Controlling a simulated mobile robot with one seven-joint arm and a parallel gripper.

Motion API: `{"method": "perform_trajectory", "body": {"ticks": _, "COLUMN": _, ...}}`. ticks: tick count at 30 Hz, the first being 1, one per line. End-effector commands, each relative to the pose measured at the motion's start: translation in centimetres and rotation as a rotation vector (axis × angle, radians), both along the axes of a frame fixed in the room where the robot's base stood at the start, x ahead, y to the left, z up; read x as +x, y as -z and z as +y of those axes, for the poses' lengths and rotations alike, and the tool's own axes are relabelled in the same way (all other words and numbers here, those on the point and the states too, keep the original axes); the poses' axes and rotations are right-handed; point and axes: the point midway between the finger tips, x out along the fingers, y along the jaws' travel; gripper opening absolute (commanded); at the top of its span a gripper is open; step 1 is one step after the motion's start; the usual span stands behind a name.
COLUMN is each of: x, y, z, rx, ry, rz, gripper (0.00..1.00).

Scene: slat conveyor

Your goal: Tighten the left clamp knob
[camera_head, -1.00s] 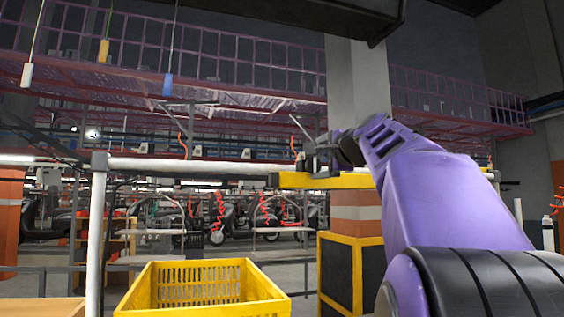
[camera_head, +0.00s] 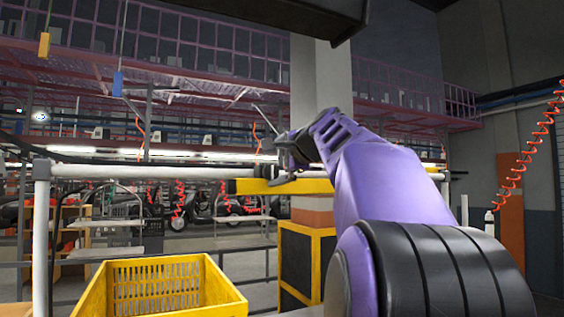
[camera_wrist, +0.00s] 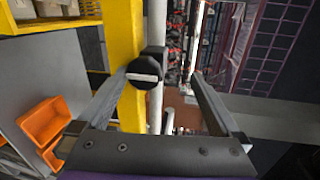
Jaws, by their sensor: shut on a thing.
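The black round clamp knob (camera_wrist: 143,73), with a pale grip bar across its face, sits on a yellow beam (camera_wrist: 125,35) beside a white pipe in the wrist view. My gripper (camera_wrist: 160,72) is shut on the knob. Its left finger reaches the knob's edge, while the right finger looks apart from it in this view. In the head view my gripper (camera_head: 284,158) is at the yellow beam (camera_head: 320,186), in front of the pillar. The knob cannot be made out there.
A yellow crate (camera_head: 238,302) stands low in front, left of my arm. A white pipe frame (camera_head: 41,235) runs across the left. A grey pillar (camera_head: 318,80) rises behind the beam. Orange bins (camera_wrist: 38,122) lie at left in the wrist view.

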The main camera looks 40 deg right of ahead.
Motion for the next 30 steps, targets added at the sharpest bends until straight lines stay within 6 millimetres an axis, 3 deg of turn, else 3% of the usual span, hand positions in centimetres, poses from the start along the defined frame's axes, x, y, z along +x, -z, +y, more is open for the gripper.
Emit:
{"method": "perform_trajectory", "body": {"ticks": 1, "x": 0.1, "y": -0.9, "z": 0.7, "rx": -0.005, "ry": -0.006, "rz": -0.022, "gripper": 0.8}}
{"method": "perform_trajectory", "body": {"ticks": 30, "x": -6.7, "y": 0.1, "z": 1.5, "rx": -0.001, "ry": 0.003, "rz": -0.009, "gripper": 0.8}}
